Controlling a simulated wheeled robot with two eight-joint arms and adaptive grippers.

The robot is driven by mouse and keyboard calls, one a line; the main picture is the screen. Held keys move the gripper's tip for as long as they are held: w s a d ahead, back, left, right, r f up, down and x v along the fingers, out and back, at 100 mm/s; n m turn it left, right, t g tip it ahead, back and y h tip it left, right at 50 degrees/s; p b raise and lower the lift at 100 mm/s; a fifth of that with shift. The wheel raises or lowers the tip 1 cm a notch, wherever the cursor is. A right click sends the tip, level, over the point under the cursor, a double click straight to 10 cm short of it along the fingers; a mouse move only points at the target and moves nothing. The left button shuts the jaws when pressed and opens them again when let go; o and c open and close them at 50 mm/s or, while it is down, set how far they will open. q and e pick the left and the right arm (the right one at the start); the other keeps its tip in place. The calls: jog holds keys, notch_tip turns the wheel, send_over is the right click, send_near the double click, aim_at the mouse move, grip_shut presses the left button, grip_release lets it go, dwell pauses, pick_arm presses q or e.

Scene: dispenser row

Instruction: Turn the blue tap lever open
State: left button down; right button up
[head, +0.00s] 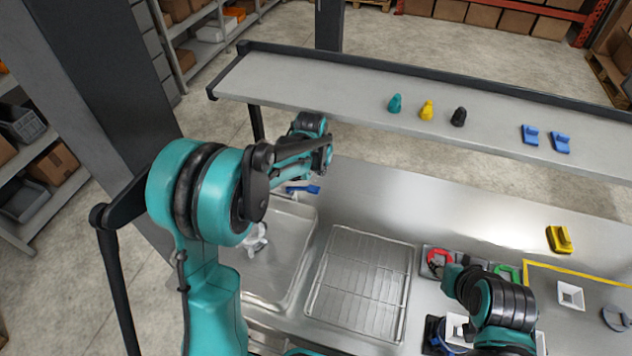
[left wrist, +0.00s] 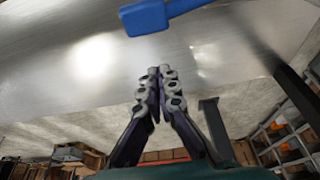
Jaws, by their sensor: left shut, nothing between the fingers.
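The blue tap lever (head: 303,189) shows in the head view just below the end of my left arm, above the sink's far edge. Part of it is hidden by the arm. In the left wrist view, the blue lever (left wrist: 150,17) crosses the top, with its broad end at the left. My left gripper (left wrist: 155,75) is shut and empty, its fingertips pointing toward the lever with a gap in the picture. In the head view its fingers are hard to make out. My right arm shows at the lower right of the head view, but its fingers do not show.
The sink basin (head: 297,215) and a wire rack (head: 362,280) lie below the lever. A raised shelf (head: 300,85) with small coloured pieces spans the back. A yellow block (head: 559,239) stands at the right. The steel counter (head: 400,200) behind the rack is clear.

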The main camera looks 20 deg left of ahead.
aim_at(302, 189)
pick_arm(q)
jog(key=s, duration=0.4)
jog(key=shift+a, duration=0.1)
jog(key=shift+s, duration=0.1)
dwell(0.3)
